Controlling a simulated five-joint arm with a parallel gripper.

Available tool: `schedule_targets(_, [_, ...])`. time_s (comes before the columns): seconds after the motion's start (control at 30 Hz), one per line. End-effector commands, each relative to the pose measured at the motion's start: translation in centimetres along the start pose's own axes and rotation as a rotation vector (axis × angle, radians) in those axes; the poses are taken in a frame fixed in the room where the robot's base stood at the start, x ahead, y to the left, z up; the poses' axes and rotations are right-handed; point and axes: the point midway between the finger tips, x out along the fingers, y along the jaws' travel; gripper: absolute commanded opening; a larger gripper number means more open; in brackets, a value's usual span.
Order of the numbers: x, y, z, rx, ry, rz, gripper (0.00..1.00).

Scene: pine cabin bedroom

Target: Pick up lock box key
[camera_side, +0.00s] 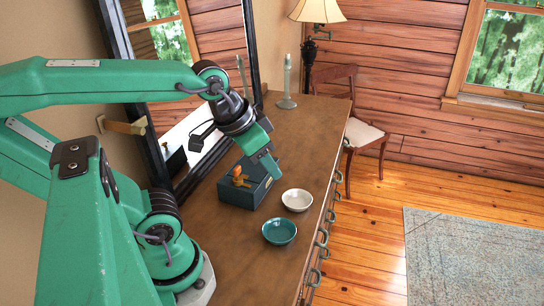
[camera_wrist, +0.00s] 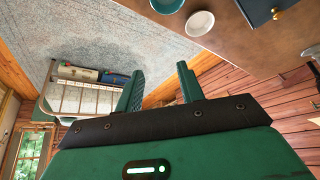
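A dark blue box (camera_side: 233,193) stands on the brown dresser top (camera_side: 305,125), close to the mirror. A small orange-brown piece (camera_side: 239,177) shows on the box; it is too small to tell whether it is the key. In the wrist view the box (camera_wrist: 258,10) is cut by the top edge, with a round brass piece (camera_wrist: 277,13) on it. My gripper (camera_side: 270,168) hangs over the box's right side in the side view; whether it touches cannot be told. In the wrist view my gripper (camera_wrist: 160,80) has its fingers apart with nothing between them.
A white bowl (camera_side: 297,200) and a teal bowl (camera_side: 279,231) stand right of and in front of the box. A candlestick (camera_side: 287,85) stands farther back. The mirror (camera_side: 190,60) rises along the dresser's left side. The dresser top behind the box is mostly clear.

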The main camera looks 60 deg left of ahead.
Motion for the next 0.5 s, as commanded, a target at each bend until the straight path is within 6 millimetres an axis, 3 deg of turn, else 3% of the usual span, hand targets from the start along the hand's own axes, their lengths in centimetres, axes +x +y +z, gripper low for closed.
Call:
schedule_targets(0.27, [0.5, -1.3, -0.4, -0.047, -0.036, -0.025, 0.38])
schedule_targets(0.5, [2.1, -5.0, -1.1, -0.18, -0.138, -0.083, 0.38])
